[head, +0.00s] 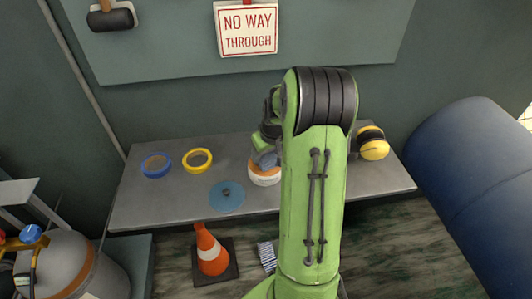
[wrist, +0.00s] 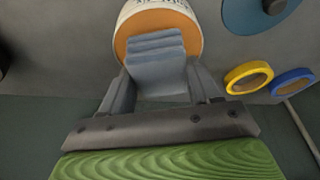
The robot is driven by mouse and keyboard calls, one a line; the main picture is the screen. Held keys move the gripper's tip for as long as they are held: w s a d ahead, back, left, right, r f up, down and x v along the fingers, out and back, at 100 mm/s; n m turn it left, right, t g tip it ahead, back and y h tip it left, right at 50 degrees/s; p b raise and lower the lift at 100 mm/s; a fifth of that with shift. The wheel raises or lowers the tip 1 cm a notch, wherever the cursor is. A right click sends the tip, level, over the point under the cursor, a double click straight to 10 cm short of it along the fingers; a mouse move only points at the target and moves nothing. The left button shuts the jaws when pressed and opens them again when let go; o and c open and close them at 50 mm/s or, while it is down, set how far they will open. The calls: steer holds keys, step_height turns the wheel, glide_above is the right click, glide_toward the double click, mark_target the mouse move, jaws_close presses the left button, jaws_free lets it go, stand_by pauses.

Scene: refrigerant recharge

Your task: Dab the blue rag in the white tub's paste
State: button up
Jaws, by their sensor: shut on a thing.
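The blue rag (wrist: 157,66) is a folded grey-blue block, pinched between the two fingers of my gripper (wrist: 160,78) in the wrist view. The white tub (wrist: 190,13) is just past it, with orange paste (wrist: 128,47) showing around the rag. The rag overlaps the paste in this view; I cannot tell whether they touch. In the head view the tub (head: 265,180) stands on the bench, and the rag (head: 268,160) is at its open top below my gripper (head: 269,153). My arm hides part of the area to the right of the tub.
A blue disc with a dark knob (head: 226,196) lies left of the tub on the grey bench (head: 150,205). A yellow tape roll (head: 197,161) and a blue one (head: 156,166) lie farther left. Yellow earmuffs (head: 373,146) sit at right. An orange cone (head: 210,252) stands below.

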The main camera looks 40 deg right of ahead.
steer(key=shift+f+b, duration=0.35)
steer(key=shift+f, duration=0.15)
stand_by(1.0)
steer(key=shift+r, duration=0.1)
step_height(320, 180, up, 3)
steer(key=p, duration=0.2)
steer(key=shift+p, duration=0.3)
steer(key=shift+r+p, duration=0.6)
steer(key=shift+r, duration=0.25)
steer(key=shift+c, duration=1.1)
steer(key=shift+r+p, duration=0.95)
steer(key=shift+r, duration=0.25)
steer(key=shift+f, duration=0.1)
